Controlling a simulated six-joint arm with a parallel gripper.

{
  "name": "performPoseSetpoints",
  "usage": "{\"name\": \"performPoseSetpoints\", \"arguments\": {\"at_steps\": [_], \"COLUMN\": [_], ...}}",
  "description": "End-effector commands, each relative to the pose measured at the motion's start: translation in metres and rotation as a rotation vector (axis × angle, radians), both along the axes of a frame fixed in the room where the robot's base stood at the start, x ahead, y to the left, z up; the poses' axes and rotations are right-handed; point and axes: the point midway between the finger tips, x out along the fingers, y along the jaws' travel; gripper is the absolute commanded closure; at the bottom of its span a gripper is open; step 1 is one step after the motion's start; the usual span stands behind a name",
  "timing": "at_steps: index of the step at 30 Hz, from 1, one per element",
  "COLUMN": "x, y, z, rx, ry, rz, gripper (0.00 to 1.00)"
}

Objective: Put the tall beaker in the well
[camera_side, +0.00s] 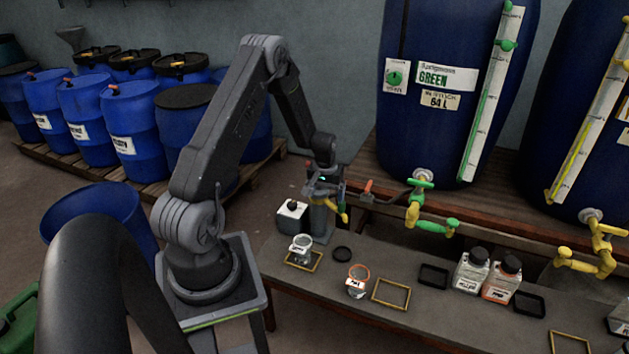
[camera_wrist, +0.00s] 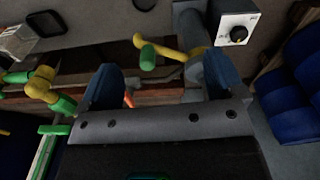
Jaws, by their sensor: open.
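Two clear beakers stand on the bench in the side view: a plain-rimmed one (camera_side: 302,247) at a yellow square frame, and an orange-rimmed one (camera_side: 357,281) to its right. I cannot tell for sure which is the tall beaker. A round black ring (camera_side: 342,254) lies behind and between them and may be the well; it shows at the top edge of the wrist view (camera_wrist: 143,4). My gripper (camera_side: 326,188) is above the back of the bench, behind both beakers. In the wrist view my gripper (camera_wrist: 160,80) is open with nothing held between its fingers.
A grey post (camera_side: 320,222) and a white knob box (camera_side: 292,216) stand close below my gripper. An empty yellow frame (camera_side: 391,293), black square trays (camera_side: 433,275) and capped bottles (camera_side: 472,270) lie right. A green-yellow tap (camera_side: 425,208) juts out from the blue vat (camera_side: 440,90).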

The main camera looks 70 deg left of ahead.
Motion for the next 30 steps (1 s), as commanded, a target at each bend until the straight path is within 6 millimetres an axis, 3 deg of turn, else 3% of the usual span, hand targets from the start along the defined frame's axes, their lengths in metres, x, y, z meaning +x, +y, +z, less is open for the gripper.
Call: {"name": "performPoseSetpoints", "arguments": {"at_steps": [1, 7, 11, 15, 19, 24, 30], "x": [0.012, 0.026, 0.015, -0.013, -0.05, -0.104, -0.147], "y": [-0.017, -0.092, -0.146, -0.201, -0.247, -0.292, -0.316], "z": [0.035, 0.142, 0.2, 0.25, 0.285, 0.31, 0.317], "rx": [0.022, 0.074, 0.103, 0.131, 0.154, 0.175, 0.187], "ry": [-0.023, -0.09, -0.136, -0.191, -0.245, -0.315, -0.366], "rz": [-0.053, -0.231, -0.346, -0.467, -0.581, -0.715, -0.813], "gripper": [0.12, 0.12, 0.12, 0.12, 0.12, 0.12, 0.12]}}
